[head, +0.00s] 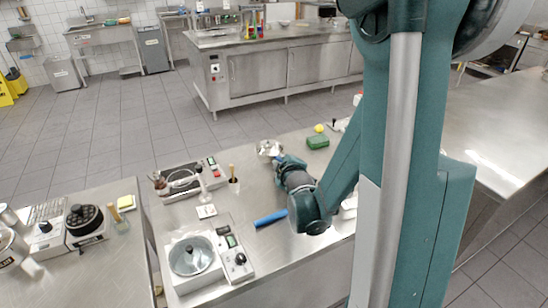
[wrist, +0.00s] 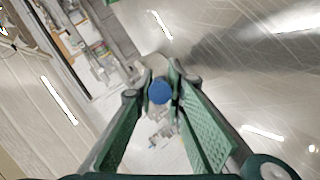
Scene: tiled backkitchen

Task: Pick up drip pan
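My gripper (head: 280,160) is over the far part of the steel table, pointing away from the head camera. A shiny silver piece (head: 267,148), probably the drip pan, shows just beyond its fingertips; whether it rests on the table is unclear. In the wrist view my gripper's green fingers (wrist: 161,82) stand either side of a round blue part (wrist: 159,91). The blue part fills most of the gap between the tips. I cannot tell whether the fingers press on it. A pale rounded shape shows behind it.
A blue bar (head: 270,218) lies nearer.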

